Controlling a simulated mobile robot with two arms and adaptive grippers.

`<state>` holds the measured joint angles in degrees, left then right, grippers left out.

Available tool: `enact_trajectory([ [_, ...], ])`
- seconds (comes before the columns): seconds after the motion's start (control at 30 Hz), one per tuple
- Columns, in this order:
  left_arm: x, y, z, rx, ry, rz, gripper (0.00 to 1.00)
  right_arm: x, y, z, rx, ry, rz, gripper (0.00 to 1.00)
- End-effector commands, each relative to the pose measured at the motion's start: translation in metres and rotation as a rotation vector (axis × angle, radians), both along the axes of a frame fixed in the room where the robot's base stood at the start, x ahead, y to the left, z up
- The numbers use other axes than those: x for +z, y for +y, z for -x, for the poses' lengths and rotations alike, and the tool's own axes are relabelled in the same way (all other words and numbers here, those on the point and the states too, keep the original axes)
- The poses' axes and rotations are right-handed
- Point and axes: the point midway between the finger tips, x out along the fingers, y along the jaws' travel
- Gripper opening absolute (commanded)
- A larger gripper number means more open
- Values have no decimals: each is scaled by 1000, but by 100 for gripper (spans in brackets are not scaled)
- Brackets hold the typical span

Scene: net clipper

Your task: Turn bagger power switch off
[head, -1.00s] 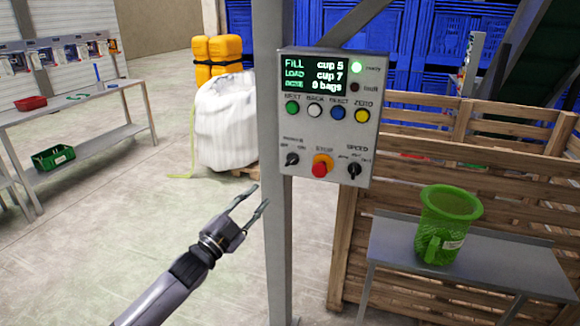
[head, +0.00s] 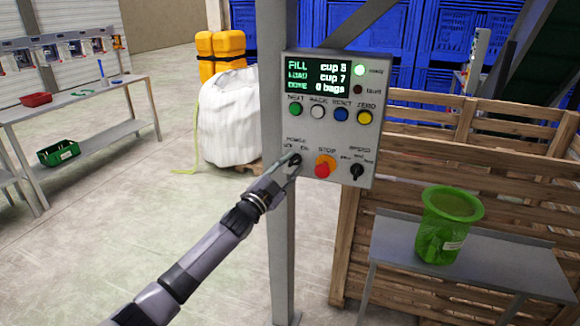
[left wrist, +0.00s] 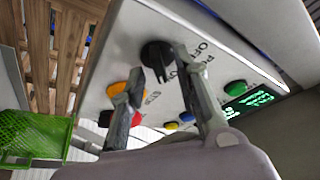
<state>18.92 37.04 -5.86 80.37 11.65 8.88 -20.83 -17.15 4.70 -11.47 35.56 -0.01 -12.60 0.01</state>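The grey bagger control box (head: 326,185) hangs on a post, its screen (head: 317,77) lit with "FILL cup 5", "LOAD cup 7" and "0 bags". The green ready lamp (head: 359,69) glows. The black power switch knob is at the box's lower left, mostly covered by my left gripper (head: 291,158) in the head view. In the left wrist view the knob (left wrist: 157,54) shows beside "OFF" lettering, between the two spread fingertips of my left gripper (left wrist: 160,66). I cannot tell whether a finger touches it. My right gripper is not in view.
The red stop button (head: 322,170) on its yellow base and the black speed knob (head: 357,171) sit right of the power switch. Coloured buttons run above. A green basket (head: 447,228) stands on a bench at right, before a wooden crate (head: 420,165).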

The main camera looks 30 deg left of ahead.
Motion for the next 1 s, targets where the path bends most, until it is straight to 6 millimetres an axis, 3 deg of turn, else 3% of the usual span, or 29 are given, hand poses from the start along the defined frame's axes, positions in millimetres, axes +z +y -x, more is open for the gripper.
enact_trajectory([
  [0.2, 0, 0, 0, 0, 0, 0, 29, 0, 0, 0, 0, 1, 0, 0],
  [0.63, 0, 0, 0, 0, 0, 0, 0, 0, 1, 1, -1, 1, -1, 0],
  [1.0, -1, 0, 0, 0, 0, 1, 0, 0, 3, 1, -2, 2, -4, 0],
])
